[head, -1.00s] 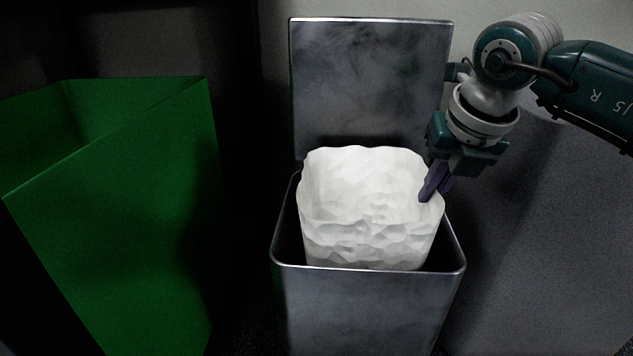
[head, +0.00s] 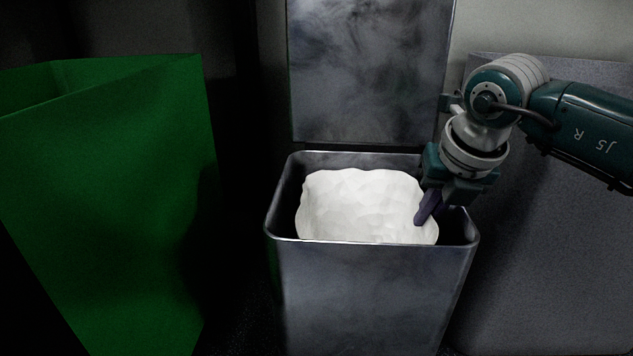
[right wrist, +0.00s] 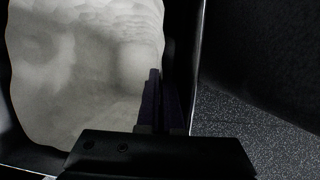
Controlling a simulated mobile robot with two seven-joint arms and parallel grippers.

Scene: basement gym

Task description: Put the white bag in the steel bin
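In the right wrist view the fingers (right wrist: 158,100) are close together on the edge of the bag (right wrist: 75,80), beside the bin's wall. The bin's lid (head: 370,70) stands upright behind the opening. My left gripper is out of view.
A tall green open-topped container (head: 120,190) stands left of the bin, with a dark gap between them. A grey panel (head: 560,250) stands to the right behind my right arm. Speckled floor (right wrist: 250,130) shows beside the bin in the right wrist view.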

